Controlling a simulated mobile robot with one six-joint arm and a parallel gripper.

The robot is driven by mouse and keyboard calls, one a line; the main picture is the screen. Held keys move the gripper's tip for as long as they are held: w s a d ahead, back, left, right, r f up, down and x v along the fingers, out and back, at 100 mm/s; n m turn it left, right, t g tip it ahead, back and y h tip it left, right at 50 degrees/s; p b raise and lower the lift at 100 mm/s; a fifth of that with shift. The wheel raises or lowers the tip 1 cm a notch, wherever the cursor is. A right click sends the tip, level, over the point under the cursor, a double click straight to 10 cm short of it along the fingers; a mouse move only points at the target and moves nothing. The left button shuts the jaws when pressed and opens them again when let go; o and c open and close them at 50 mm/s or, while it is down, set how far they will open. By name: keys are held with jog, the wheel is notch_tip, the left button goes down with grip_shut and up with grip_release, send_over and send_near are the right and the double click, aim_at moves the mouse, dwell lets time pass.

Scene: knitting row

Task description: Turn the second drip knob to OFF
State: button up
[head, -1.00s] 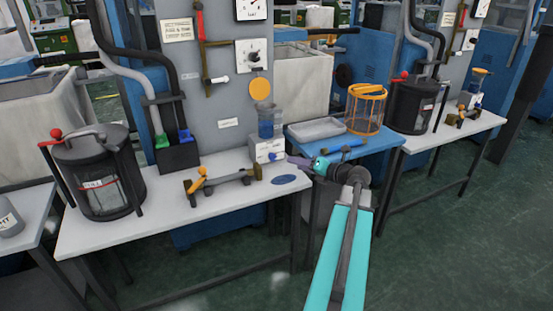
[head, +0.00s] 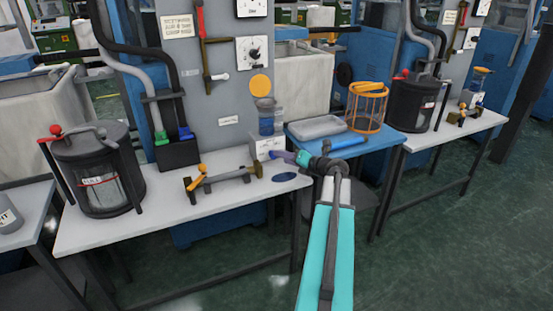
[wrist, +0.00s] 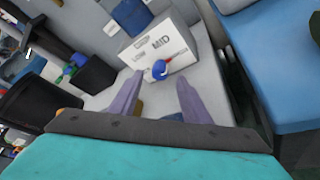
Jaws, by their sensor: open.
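A blue knob (wrist: 159,70) with a red pointer sits on the front of a white box (wrist: 150,48). The box bears the word MID and other lettering too blurred to read. The red pointer is on the knob's right side, to the lower right of MID. My gripper (wrist: 159,82) is open, with one purple finger either side of the knob's line and nothing held. It also shows in the head view (head: 277,155), close to the box front.
A clear blue-tinted container (head: 270,120) stands above the box. An orange-handled fixture (head: 222,181) and a dark lidded drum (head: 97,175) are left on the table. An orange basket (head: 366,107) and pale tray (head: 317,128) are on the blue table at right.

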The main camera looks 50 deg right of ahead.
jog(key=shift+b+x, duration=0.3)
jog(key=shift+x, duration=2.25)
